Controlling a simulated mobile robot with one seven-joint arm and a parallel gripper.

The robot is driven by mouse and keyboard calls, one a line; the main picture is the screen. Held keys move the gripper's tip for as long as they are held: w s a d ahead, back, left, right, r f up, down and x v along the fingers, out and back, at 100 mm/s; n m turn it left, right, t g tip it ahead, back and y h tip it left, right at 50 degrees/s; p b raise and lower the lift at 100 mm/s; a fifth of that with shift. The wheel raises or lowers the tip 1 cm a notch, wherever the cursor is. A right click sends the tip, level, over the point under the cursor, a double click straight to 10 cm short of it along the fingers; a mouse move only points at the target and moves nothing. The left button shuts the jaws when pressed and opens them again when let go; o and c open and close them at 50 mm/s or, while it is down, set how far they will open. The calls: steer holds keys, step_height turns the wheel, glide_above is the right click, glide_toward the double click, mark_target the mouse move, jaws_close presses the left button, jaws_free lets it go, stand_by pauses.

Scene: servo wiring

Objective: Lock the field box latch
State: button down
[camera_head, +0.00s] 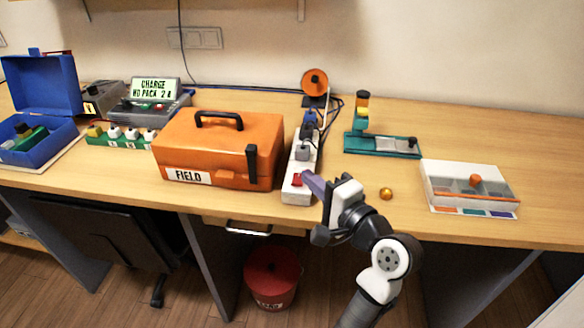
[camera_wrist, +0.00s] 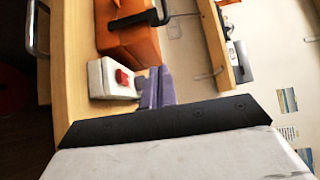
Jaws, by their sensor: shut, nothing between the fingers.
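The orange field box (camera_head: 225,150) stands closed on the desk with a FIELD label on its front. Its black latch (camera_head: 252,164) is a strip at the front right of the box, upright against the front face; I cannot tell whether it is fully locked. In the wrist view the box (camera_wrist: 130,42) is partly cut off, with a black part (camera_wrist: 140,20) across it. My gripper (camera_head: 308,176) is shut and empty, with its purple fingers over the near end of the power strip, right of the box. The fingers also show in the wrist view (camera_wrist: 157,88).
The white power strip (camera_head: 299,172) with a red switch (camera_head: 297,180) lies right of the box. A small gold ball (camera_head: 386,193), a green stand (camera_head: 384,146) and a sectioned tray (camera_head: 470,187) are farther right. An open blue box (camera_head: 40,85) is at left.

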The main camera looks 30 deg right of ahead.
steer(key=p, duration=0.2)
glide_toward(253, 154)
steer(key=w+d, duration=0.2)
steer(key=w, duration=0.1)
steer(key=w+d, duration=0.2)
steer(key=shift+r, duration=0.2)
steer(key=shift+w+a+f+p, duration=0.1)
steer(key=shift+w+a+p, duration=0.3)
steer(key=shift+w+a, duration=0.35)
steer(key=shift+w+a+f+p, duration=0.1)
steer(key=shift+w+a+p, duration=0.35)
steer(key=shift+a, duration=0.45)
steer(key=shift+w+a, duration=0.8)
steer(key=shift+a, duration=0.35)
